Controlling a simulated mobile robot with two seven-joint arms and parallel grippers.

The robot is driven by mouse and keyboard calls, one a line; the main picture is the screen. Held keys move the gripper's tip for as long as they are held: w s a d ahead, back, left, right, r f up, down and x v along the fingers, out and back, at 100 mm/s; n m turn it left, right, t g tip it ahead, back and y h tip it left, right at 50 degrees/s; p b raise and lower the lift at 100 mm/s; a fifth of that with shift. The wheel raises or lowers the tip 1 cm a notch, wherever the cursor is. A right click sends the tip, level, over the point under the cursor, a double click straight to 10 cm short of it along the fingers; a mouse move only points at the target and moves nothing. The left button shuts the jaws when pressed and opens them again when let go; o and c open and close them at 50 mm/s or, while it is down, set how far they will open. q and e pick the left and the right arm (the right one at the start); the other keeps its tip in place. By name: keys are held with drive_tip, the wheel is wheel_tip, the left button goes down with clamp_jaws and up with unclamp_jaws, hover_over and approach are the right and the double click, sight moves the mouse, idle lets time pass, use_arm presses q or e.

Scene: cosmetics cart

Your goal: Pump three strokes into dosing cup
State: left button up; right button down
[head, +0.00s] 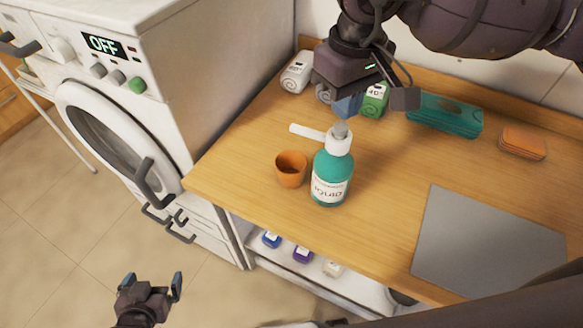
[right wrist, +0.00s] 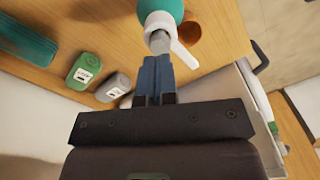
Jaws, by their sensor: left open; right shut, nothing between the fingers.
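A teal pump bottle (head: 332,178) with a white collar and grey top stands upright on the wooden table; it also shows in the right wrist view (right wrist: 162,10). Its white spout (head: 308,132) points left. An orange dosing cup (head: 291,168) stands upright just left of the bottle, partly hidden in the right wrist view (right wrist: 188,33). I cannot tell whether the spout tip is exactly over it. My right gripper (right wrist: 156,62) is shut and empty, its blue fingertips at the pump's grey top; contact is unclear. My left gripper (head: 150,285) is open and empty, low over the floor.
Behind the bottle stand small white, grey and green containers (head: 375,99). A teal box (head: 446,115) and orange pads (head: 522,142) lie at the right. A grey mat (head: 487,248) covers the front right. A washing machine (head: 130,105) borders the table's left.

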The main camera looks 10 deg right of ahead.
sight(342, 125)
use_arm(q)
drive_tip(key=shift+f, duration=0.1)
use_arm(e)
drive_tip(key=shift+f+b, duration=0.35)
drive_tip(key=shift+f, duration=0.05)
use_arm(q)
drive_tip(key=shift+s+f, duration=0.45)
drive_tip(key=shift+f, duration=0.35)
use_arm(e)
drive_tip(key=shift+f, duration=0.15)
use_arm(q)
drive_tip(key=shift+f+b, duration=0.75)
drive_tip(key=shift+b, duration=0.1)
use_arm(e)
drive_tip(key=shift+f, duration=0.7)
drive_tip(key=shift+f+b, duration=0.5)
drive_tip(key=shift+f, duration=0.1)
use_arm(q)
drive_tip(key=shift+s+f+g, duration=0.4)
drive_tip(key=shift+f, duration=0.4)
use_arm(e)
drive_tip(key=shift+r, duration=0.2)
use_arm(q)
drive_tip(key=shift+w+r+p, duration=0.35)
drive_tip(key=shift+w+r, duration=0.05)
drive_tip(key=shift+r, duration=0.15)
use_arm(e)
drive_tip(key=shift+r, duration=1.65)
